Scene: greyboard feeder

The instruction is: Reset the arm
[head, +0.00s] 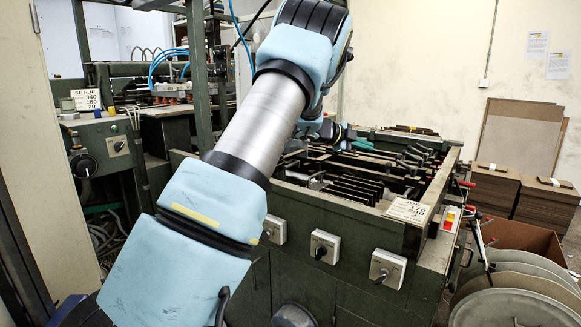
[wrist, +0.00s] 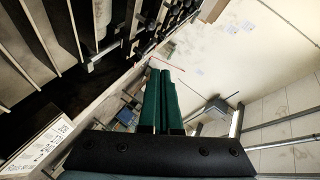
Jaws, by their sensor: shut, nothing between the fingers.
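My arm rises from the bottom of the head view, bends at the top and comes down behind its own forearm over the green feeder machine (head: 345,285). My gripper (head: 347,134) is at the far left part of the machine's open top, partly hidden by my arm links. In the wrist view my gripper (wrist: 167,72) shows two green fingers lying side by side, shut with nothing between them. The machine's dark slats (wrist: 65,35) are to the left of the fingers in that view. I cannot tell how high the fingers are above the machine.
A printed label plate (head: 408,211) sits on the machine's front right corner, above grey switches (head: 387,269). Stacks of brown board (head: 545,205) stand at right, with round discs (head: 515,305) in front. A control panel (head: 108,143) is at left. The pale wall behind is open.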

